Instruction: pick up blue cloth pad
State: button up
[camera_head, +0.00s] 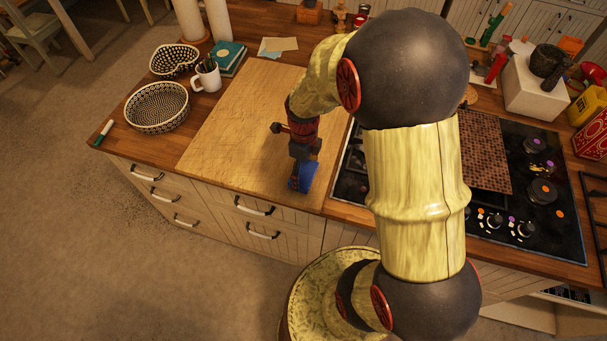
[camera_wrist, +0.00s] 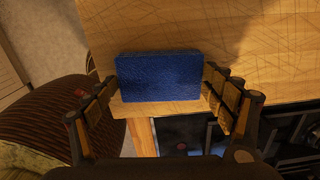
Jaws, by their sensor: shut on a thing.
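The blue cloth pad (camera_wrist: 159,78) is a flat blue rectangle between my gripper's fingers in the wrist view. My gripper (camera_wrist: 160,98) is shut on the pad, with a finger against each short side. In the head view my gripper (camera_head: 303,160) is over the front right part of the wooden board, and the pad (camera_head: 303,176) shows as a blue patch at its end. I cannot tell whether the pad touches the board or is held just above it. Part of the pad is hidden by my gripper in the head view.
The wooden board (camera_head: 235,130) is otherwise bare. Patterned baskets (camera_head: 157,107), a white mug (camera_head: 208,78) and teal books (camera_head: 228,58) stand at its left. A black gas hob (camera_head: 540,210) lies to the right, partly behind my arm. The counter's front edge is close to the pad.

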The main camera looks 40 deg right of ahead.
aim_at(303, 172)
jog(key=c, duration=0.4)
jog(key=shift+r, duration=0.15)
jog(key=shift+r, duration=0.25)
notch_tip(303, 172, up, 2)
jog(key=shift+w+r, duration=0.1)
jog(key=s+r, duration=0.3)
jog(key=s, duration=0.1)
jog(key=s+d+r+p, duration=0.1)
jog(key=s+r, duration=0.2)
jog(key=s, duration=0.2)
jog(key=s+r+p, duration=0.1)
jog(key=s+r, duration=0.3)
jog(key=s, duration=0.1)
jog(key=shift+d, duration=0.2)
